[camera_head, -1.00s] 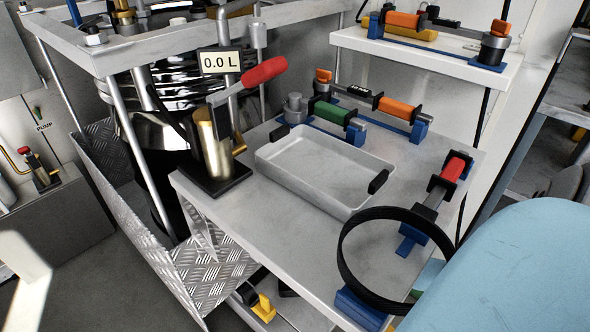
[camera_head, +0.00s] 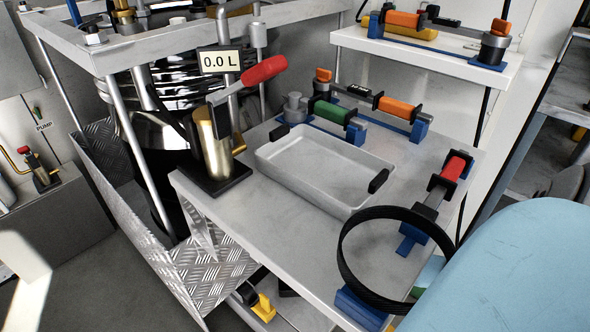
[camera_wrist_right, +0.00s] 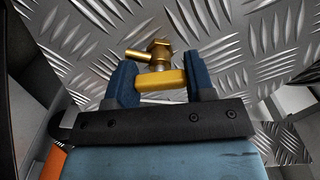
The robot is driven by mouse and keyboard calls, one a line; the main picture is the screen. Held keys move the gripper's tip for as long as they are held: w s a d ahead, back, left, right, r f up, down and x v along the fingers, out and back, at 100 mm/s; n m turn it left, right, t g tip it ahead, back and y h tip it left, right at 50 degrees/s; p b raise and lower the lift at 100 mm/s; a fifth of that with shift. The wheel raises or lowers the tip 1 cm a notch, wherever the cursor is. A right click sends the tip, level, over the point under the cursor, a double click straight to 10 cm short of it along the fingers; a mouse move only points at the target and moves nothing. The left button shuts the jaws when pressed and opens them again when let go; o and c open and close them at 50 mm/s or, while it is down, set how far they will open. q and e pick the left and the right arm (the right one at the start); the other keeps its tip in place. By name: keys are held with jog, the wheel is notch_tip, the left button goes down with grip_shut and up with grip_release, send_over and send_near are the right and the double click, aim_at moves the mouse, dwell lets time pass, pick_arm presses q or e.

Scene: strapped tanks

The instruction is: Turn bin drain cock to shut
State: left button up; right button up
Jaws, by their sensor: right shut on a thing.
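In the right wrist view, a brass drain cock (camera_wrist_right: 160,50) stands against diamond-plate metal. Its spout points left, and its yellow handle (camera_wrist_right: 160,80) lies crosswise in the picture. My right gripper (camera_wrist_right: 161,82) has its two dark blue fingers on either end of this handle and is shut on it. The diamond-plate bin (camera_head: 190,275) shows at the lower left of the head view, below the tank. The cock and the right gripper cannot be made out in the head view. My left gripper is in neither view.
A bench (camera_head: 265,230) beside the bin carries a white tray (camera_head: 325,170), a red-handled brass lever (camera_head: 262,72), a black ring (camera_head: 350,275) and several coloured clamps. A display (camera_head: 220,61) reads 0.0 L. A shelf (camera_head: 425,60) stands behind. A pump box is at far left.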

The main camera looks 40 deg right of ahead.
jog(key=m, duration=0.3)
jog(key=shift+m, duration=0.4)
dwell(0.3)
jog(key=o, duration=0.9)
jog(key=shift+s, duration=0.15)
